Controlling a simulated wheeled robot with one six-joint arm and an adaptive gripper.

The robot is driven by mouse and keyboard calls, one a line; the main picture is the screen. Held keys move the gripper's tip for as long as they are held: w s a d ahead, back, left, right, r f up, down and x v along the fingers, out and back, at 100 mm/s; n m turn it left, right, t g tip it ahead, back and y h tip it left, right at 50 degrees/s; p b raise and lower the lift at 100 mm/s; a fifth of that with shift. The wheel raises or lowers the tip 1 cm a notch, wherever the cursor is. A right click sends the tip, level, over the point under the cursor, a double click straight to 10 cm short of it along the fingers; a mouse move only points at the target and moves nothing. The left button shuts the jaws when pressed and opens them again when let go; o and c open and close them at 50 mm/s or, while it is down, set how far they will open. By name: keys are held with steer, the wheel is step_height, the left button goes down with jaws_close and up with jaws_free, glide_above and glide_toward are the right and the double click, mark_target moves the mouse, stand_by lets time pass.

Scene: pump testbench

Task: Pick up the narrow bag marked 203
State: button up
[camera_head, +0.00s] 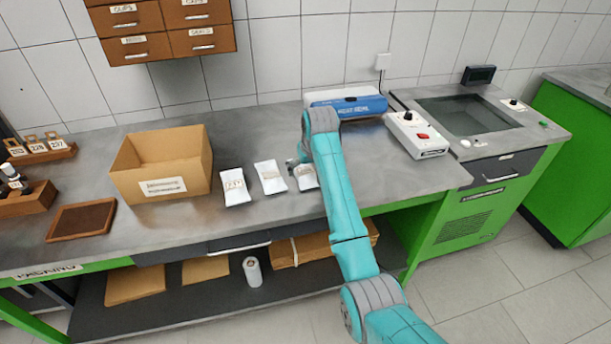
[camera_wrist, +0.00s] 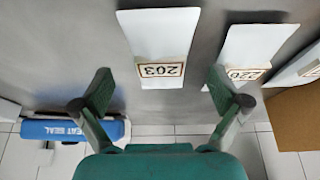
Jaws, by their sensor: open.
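The white bag marked 203 (camera_wrist: 160,35) lies flat on the steel bench, its label upside down in the wrist view. In the head view it is the rightmost of three bags (camera_head: 305,179), partly hidden by my arm. My gripper (camera_wrist: 160,92) is open and empty, its two fingers apart on either side of the bag's labelled end in the picture. The gripper is mostly hidden behind my arm in the head view (camera_head: 296,163). The right finger appears close to the neighbouring bag marked 220 (camera_wrist: 250,50).
A third white bag (camera_head: 234,187) lies left of the 220 bag, beside an open cardboard box (camera_head: 160,190). A blue and white heat sealer (camera_head: 350,104) stands at the back. A white device with a red switch (camera_head: 417,137) is to the right. The front bench is clear.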

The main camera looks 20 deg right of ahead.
mark_target(304, 171)
steer(key=shift+x, duration=1.25)
steer(key=shift+f, duration=0.25)
steer(key=c, duration=1.4)
